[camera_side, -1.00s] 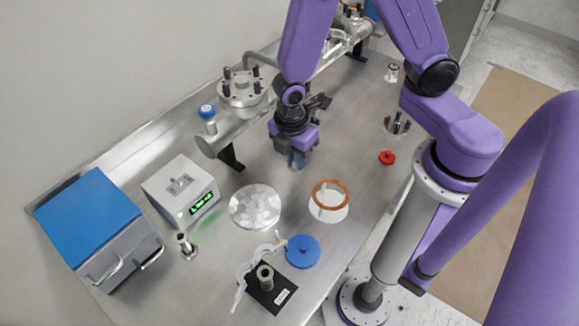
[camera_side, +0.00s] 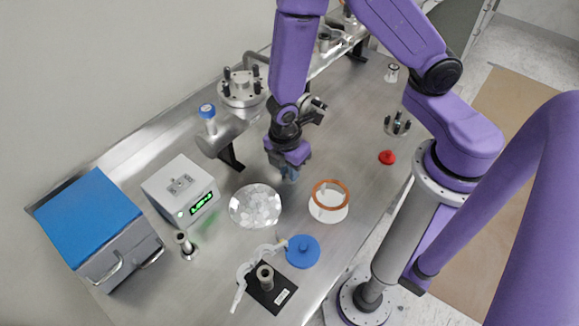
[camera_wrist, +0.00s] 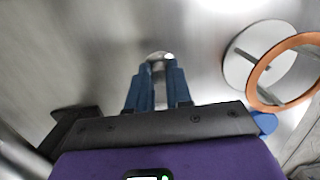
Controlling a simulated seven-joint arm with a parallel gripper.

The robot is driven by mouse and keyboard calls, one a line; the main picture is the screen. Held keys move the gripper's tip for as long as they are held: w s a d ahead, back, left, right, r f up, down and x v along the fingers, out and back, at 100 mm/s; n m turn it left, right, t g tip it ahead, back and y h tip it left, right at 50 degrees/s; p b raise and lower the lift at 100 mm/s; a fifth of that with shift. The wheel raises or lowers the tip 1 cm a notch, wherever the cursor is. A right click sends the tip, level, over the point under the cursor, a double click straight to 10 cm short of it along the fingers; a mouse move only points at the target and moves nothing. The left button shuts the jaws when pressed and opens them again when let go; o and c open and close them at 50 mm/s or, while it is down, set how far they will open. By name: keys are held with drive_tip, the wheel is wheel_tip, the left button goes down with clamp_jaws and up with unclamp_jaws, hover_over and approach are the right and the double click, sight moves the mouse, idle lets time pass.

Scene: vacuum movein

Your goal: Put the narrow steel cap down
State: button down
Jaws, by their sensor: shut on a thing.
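My gripper (camera_side: 289,179) points down over the steel table, just behind and right of the foil-like round disc. In the wrist view its blue fingers (camera_wrist: 157,78) are shut on the narrow steel cap (camera_wrist: 158,57), whose shiny rounded end shows between the tips. In the side view the fingers hide the cap. I cannot tell whether the cap touches the table.
The faceted silver disc (camera_side: 255,206) and the white holder with an orange ring (camera_side: 329,195) are near my gripper. A blue lid (camera_side: 302,251), white display box (camera_side: 181,191), steel chamber pipe (camera_side: 215,141) and red knob (camera_side: 387,157) stand around. Bare table lies right of the pipe.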

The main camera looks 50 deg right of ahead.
sight(286, 180)
drive_tip(key=c, duration=1)
unclamp_jaws()
drive_tip(key=shift+c, duration=0.2)
wheel_tip(286, 180, up, 12)
drive_tip(key=a, duration=0.1)
drive_tip(key=shift+a, duration=0.2)
drive_tip(key=s+d+r+m, duration=0.2)
drive_tip(key=s+d+r, duration=0.2)
drive_tip(key=s, duration=0.3)
drive_tip(key=s+d+r+m+y, duration=0.1)
drive_tip(key=s+d+r+m, duration=0.2)
drive_tip(key=s, duration=0.4)
wheel_tip(286, 180, up, 2)
drive_tip(key=shift+s+d+r+y, duration=0.25)
drive_tip(key=shift+s+d+y, duration=0.1)
drive_tip(key=shift+d, duration=0.25)
